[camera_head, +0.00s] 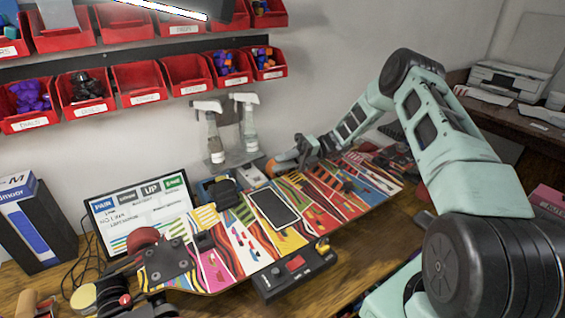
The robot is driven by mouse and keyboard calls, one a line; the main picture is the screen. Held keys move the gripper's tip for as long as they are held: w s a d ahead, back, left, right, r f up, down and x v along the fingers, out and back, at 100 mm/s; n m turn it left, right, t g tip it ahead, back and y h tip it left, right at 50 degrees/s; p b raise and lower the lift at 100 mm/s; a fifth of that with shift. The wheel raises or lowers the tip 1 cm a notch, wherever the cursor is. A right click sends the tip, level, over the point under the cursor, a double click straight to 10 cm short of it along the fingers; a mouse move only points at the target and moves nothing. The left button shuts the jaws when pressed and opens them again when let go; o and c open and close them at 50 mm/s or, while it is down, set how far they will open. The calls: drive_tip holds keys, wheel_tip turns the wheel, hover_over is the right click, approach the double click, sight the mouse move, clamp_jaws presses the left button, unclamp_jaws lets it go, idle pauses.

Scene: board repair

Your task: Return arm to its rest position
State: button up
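My arm comes in from the right, bends at a high elbow and reaches down and left to the bench. My gripper (290,160) is at its far end, small in the picture, near the back edge of the skateboard (365,180). The fingers are too small and too mixed with dark and orange parts to tell open from shut, or whether they touch anything. The board lies colourful side up across the bench, with a dark truck baseplate (166,262) and a red wheel (143,238) at its left end.
A dark flat device (274,208) lies on the board. A black box (294,275) sits at its front edge. A screen (136,213), two spray bottles (215,140) and (247,125), and red bins (139,83) stand behind. A printer (508,80) is at right. Space above the board's left half is free.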

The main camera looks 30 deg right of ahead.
drive_tip(key=shift+s+a, duration=0.1)
drive_tip(key=shift+a, duration=0.15)
drive_tip(key=s+a+n+g+h, duration=0.1)
drive_tip(key=n, duration=0.1)
drive_tip(key=s+a+n+g+h, duration=0.1)
drive_tip(key=s+a+n+h, duration=0.2)
drive_tip(key=a+n+h, duration=0.1)
drive_tip(key=shift+s+r+g, duration=0.15)
drive_tip(key=shift+r+g, duration=0.15)
drive_tip(key=shift+g, duration=0.1)
drive_tip(key=s+r+n+t+h, duration=0.35)
drive_tip(key=s+n+h, duration=0.4)
drive_tip(key=n, duration=0.55)
drive_tip(key=s+r+n+t+h, duration=0.2)
drive_tip(key=s+r+n+h, duration=0.3)
drive_tip(key=s+n, duration=0.6)
drive_tip(key=s+a+n+g, duration=0.1)
drive_tip(key=s+a+n, duration=0.4)
drive_tip(key=a, duration=0.4)
drive_tip(key=s+a+r+n+g, duration=0.1)
drive_tip(key=s+a+n, duration=0.4)
drive_tip(key=a, duration=0.4)
drive_tip(key=shift+s+g, duration=0.35)
drive_tip(key=shift+s, duration=0.1)
drive_tip(key=shift+a, duration=0.1)
